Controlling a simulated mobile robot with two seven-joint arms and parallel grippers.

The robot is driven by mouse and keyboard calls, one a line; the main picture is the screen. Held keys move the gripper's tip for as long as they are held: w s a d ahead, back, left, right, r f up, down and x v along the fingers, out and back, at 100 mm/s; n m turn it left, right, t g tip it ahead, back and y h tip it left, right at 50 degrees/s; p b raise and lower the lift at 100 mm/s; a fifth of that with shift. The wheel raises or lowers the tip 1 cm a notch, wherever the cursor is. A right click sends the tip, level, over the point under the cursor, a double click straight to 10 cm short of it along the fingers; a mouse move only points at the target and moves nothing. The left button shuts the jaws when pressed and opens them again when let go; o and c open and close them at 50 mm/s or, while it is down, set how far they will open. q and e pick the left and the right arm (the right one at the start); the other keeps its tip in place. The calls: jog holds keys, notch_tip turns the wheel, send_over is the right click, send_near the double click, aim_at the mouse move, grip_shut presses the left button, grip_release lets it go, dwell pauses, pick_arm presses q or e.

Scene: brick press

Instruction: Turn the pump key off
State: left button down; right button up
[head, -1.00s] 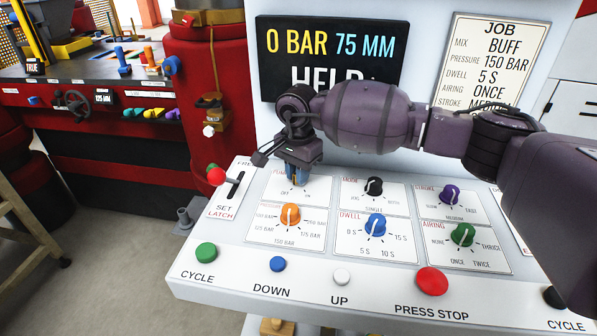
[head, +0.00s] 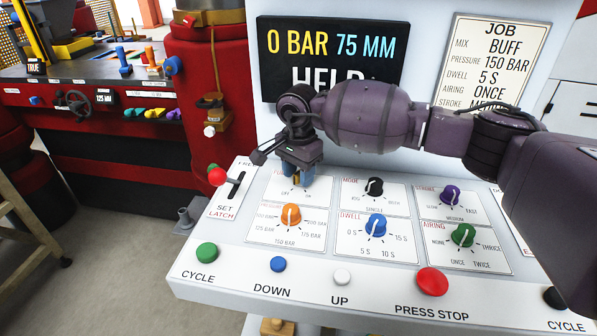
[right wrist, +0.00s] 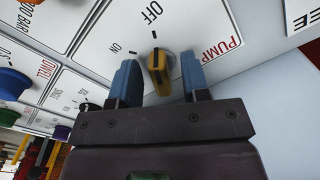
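The pump key (right wrist: 160,72) is a yellow knob on the white PUMP panel. In the head view my right gripper (head: 298,176) reaches down over the PUMP panel and mostly hides the key (head: 297,181). My left gripper is not in view.
Orange (head: 291,215), blue (head: 376,225), green (head: 462,235), black (head: 375,187) and purple (head: 450,195) knobs surround the panel. A red-tipped lever (head: 217,176) stands to the left. Push buttons, including a red press stop (head: 432,281), line the front edge. A display (head: 333,60) stands behind.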

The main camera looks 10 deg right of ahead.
aim_at(298, 172)
jog(key=shift+r, duration=0.1)
notch_tip(298, 172, up, 11)
jog(key=shift+f, duration=0.2)
dwell(0.4)
